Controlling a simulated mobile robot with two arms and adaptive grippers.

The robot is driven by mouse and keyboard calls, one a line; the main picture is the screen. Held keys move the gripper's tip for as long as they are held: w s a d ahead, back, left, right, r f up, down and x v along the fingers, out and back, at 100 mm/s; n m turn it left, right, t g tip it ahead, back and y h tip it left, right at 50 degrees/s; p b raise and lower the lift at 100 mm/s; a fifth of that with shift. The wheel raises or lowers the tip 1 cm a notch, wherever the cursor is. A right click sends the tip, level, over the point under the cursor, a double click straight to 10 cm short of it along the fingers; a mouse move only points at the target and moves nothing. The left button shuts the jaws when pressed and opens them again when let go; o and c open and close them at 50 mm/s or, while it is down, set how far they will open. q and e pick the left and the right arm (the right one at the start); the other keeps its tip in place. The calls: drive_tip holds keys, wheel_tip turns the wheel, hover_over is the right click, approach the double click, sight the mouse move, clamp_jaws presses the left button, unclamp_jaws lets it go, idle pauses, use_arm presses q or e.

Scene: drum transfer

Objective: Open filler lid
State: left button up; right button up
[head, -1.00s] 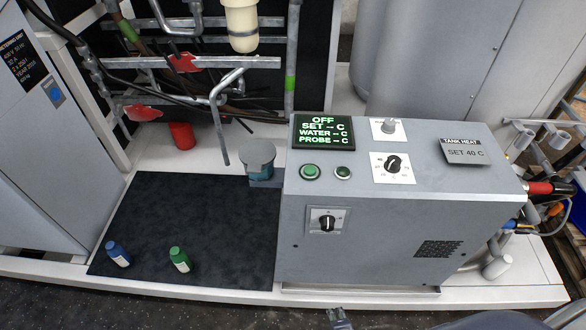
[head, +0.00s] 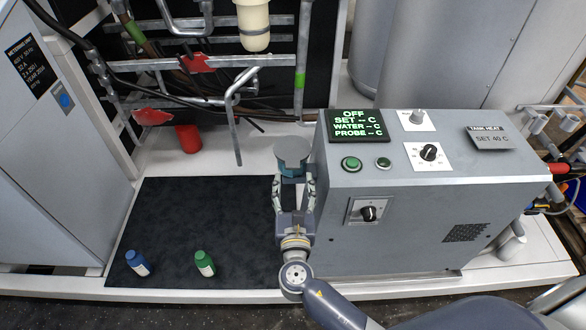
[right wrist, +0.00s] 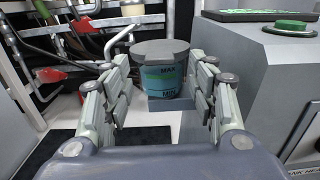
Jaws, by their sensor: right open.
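The filler (head: 293,168) is a small teal cup attached at the left side of the grey control box. Its round grey lid (head: 293,149) lies flat on top and looks closed. In the right wrist view the lid (right wrist: 160,51) and the cup (right wrist: 165,80) with MAX and MIN marks show straight ahead. My right gripper (head: 293,183) is open, with one finger on each side in front of the filler. In the right wrist view the fingers (right wrist: 163,95) stand apart, with a gap to the cup. My left gripper is not in view.
The grey control box (head: 430,220) stands close to the right of my gripper. A bent grey pipe (head: 235,115) hangs left of the filler. Blue (head: 138,262) and green (head: 204,263) bottles stand on the dark mat (head: 190,215). A red cup (head: 188,138) is farther back.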

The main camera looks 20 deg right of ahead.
sight(293, 169)
drive_tip(key=x, duration=0.4)
drive_tip(key=shift+w, duration=0.25)
drive_tip(key=shift+w+d, duration=0.15)
drive_tip(key=shift+w, duration=0.45)
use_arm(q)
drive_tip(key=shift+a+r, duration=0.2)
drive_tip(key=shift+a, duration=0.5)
